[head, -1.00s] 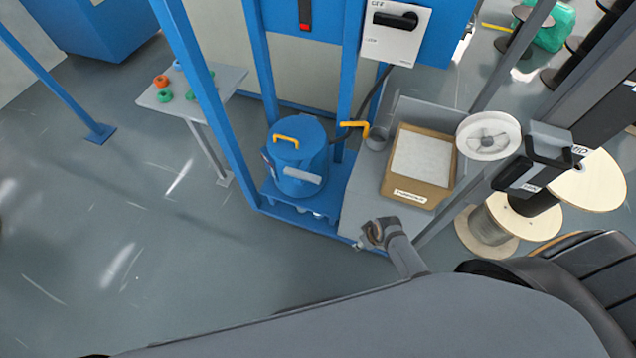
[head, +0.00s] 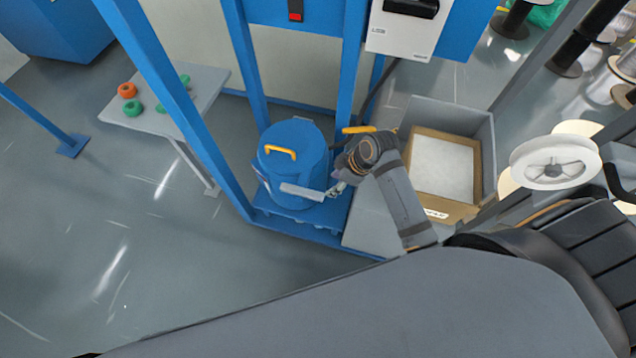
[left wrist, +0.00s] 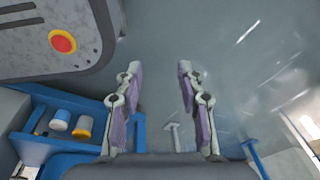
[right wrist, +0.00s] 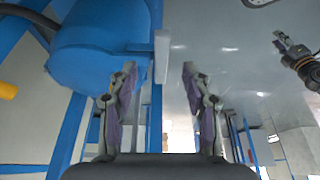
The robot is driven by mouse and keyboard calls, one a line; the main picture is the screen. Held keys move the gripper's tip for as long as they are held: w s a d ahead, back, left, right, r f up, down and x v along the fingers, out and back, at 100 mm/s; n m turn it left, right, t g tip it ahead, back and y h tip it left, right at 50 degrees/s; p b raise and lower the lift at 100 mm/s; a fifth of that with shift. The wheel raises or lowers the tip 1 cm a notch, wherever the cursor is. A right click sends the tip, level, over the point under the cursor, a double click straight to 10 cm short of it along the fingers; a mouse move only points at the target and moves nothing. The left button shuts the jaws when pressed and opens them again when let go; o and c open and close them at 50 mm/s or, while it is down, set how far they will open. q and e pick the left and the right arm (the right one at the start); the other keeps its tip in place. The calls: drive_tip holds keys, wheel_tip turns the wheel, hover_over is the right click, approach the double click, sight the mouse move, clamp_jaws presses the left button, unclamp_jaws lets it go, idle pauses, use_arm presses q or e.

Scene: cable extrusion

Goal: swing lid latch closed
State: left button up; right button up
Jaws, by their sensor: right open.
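The blue drum (head: 290,165) stands upright in the blue frame, with a yellow handle (head: 279,151) on its lid. The light grey lid latch (head: 302,191) sticks out at the drum's front right side. My right gripper (head: 338,190) is just right of the latch's free end, partly hidden by its own wrist. In the right wrist view the latch (right wrist: 162,55) lies between the open fingertips, closer to the left one; contact cannot be told. My left gripper (left wrist: 159,68) is open and empty, away from the drum.
A grey bench with a cardboard box (head: 442,170) is right of the drum. A yellow-handled lever (head: 358,130) sits behind my right wrist. A white spool (head: 555,162) is at the right. A small table (head: 170,100) with rings is at the left. Blue posts flank the drum.

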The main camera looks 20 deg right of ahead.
sight(320, 195)
drive_tip(key=b+x, duration=0.1)
drive_tip(key=x, duration=0.8)
drive_tip(key=shift+s+a+f, duration=0.1)
drive_tip(key=shift+a+f, duration=0.1)
drive_tip(key=shift+f, duration=0.3)
drive_tip(key=shift+c, duration=0.9)
drive_tip(key=c, duration=0.7)
use_arm(q)
drive_tip(key=s, duration=0.2)
drive_tip(key=s+f, duration=0.1)
drive_tip(key=shift+s+f, duration=0.2)
drive_tip(key=shift+s, duration=0.15)
use_arm(e)
clamp_jaws()
